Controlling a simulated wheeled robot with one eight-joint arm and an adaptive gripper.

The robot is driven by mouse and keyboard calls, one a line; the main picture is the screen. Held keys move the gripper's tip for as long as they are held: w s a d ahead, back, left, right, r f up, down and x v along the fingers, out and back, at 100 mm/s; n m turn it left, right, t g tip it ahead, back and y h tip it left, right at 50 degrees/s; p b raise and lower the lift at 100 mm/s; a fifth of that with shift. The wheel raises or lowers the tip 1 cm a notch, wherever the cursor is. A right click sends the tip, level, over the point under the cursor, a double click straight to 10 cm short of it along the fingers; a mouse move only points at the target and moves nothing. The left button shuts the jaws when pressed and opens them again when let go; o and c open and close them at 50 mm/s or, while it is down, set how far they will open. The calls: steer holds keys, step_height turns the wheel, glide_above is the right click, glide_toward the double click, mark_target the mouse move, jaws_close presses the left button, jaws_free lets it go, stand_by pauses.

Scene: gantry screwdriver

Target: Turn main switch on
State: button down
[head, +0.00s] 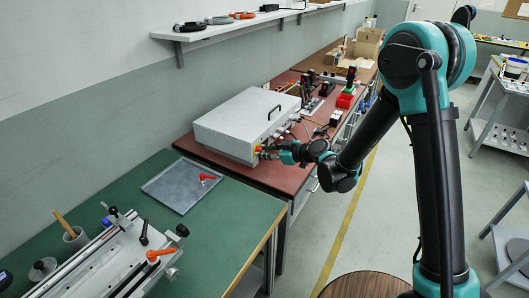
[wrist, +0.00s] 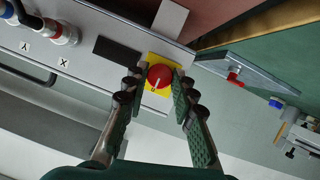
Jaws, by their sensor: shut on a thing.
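The main switch is a round red knob (wrist: 160,77) on a yellow square plate (wrist: 150,61), set in the side of a light grey control box (wrist: 85,35). A small white mark shows near the knob's lower edge in the wrist view. In the head view the yellow plate (head: 258,149) shows at the front right of the grey box (head: 235,115). My gripper (wrist: 160,82) is shut on the red knob, one finger on each side. In the head view my gripper (head: 270,150) reaches the box from the right and partly hides the switch.
Cables plug into the box beside the labels X and Y (wrist: 62,62). A grey tray (head: 165,190) with a red-handled part (head: 207,177) lies on the green table (head: 215,225). More devices (head: 318,85) stand behind the box. The floor (head: 375,210) right of the tables is mostly clear.

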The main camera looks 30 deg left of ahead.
steer(key=m+g, duration=0.2)
steer(key=shift+w+m, duration=0.2)
steer(key=shift+m, duration=0.2)
steer(key=m+g, duration=0.2)
steer(key=m, duration=0.1)
steer(key=shift+w+f+y, duration=0.1)
steer(key=shift+w+y, duration=0.05)
steer(key=shift+y, duration=0.15)
steer(key=m+g+y, duration=0.1)
steer(key=m+g, duration=0.1)
steer(key=m, duration=0.1)
steer(key=shift+w+f, duration=0.1)
steer(key=m+g+y, duration=0.1)
steer(key=m, duration=0.2)
steer(key=shift+f+m, duration=0.1)
steer(key=shift+m, duration=0.3)
steer(key=c, duration=1.2)
jaws_free()
